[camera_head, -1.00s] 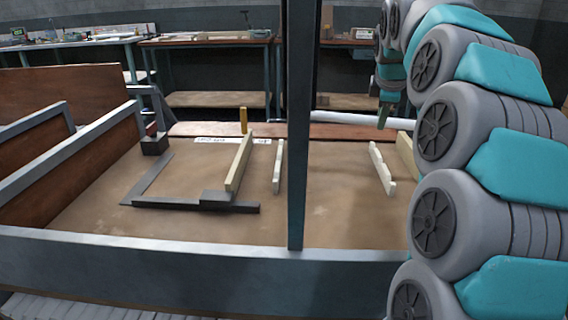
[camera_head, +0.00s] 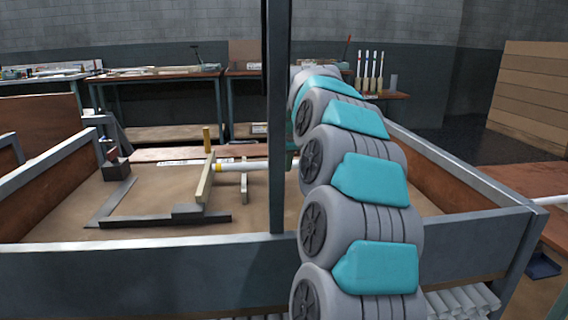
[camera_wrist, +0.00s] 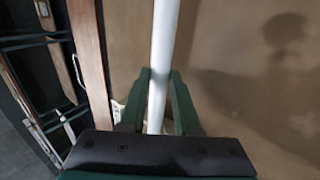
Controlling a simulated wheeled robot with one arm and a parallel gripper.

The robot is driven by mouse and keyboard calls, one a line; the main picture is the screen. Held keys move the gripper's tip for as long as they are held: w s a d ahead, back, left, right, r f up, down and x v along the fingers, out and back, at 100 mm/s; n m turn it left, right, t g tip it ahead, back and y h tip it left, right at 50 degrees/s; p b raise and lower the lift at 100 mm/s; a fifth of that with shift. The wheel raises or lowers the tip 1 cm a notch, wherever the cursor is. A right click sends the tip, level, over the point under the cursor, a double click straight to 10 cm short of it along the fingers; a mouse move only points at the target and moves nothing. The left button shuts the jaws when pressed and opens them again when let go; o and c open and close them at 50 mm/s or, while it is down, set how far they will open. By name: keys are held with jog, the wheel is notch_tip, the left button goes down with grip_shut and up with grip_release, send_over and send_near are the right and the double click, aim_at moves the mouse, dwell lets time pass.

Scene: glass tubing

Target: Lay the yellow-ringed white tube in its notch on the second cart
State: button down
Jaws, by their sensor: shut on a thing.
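The white tube (camera_head: 232,168) with a yellow ring near its left end is held level over the cart bed (camera_head: 150,200). Its left end is close to a pale wooden bar (camera_head: 205,182); I cannot tell whether they touch. The tube crosses a pale upright strip (camera_head: 244,185); whether it rests in a notch there is unclear. A second notched strip is not visible, and my arm covers that area. In the wrist view, my gripper (camera_wrist: 159,75) is shut on the tube (camera_wrist: 160,60), with green fingers either side. The ring is not visible there.
A yellow post (camera_head: 207,139) stands behind the wooden bar. Dark flat bars (camera_head: 160,221) lie on the bed. A dark upright post (camera_head: 277,120) and the cart's front rail (camera_head: 130,243) stand before it. Benches (camera_head: 150,73) line the back.

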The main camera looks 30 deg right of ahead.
jog(key=shift+f, duration=0.4)
jog(key=c, duration=0.6)
grip_release()
jog(key=shift+r, duration=0.25)
jog(key=v, duration=1.2)
jog(key=shift+r, duration=0.25)
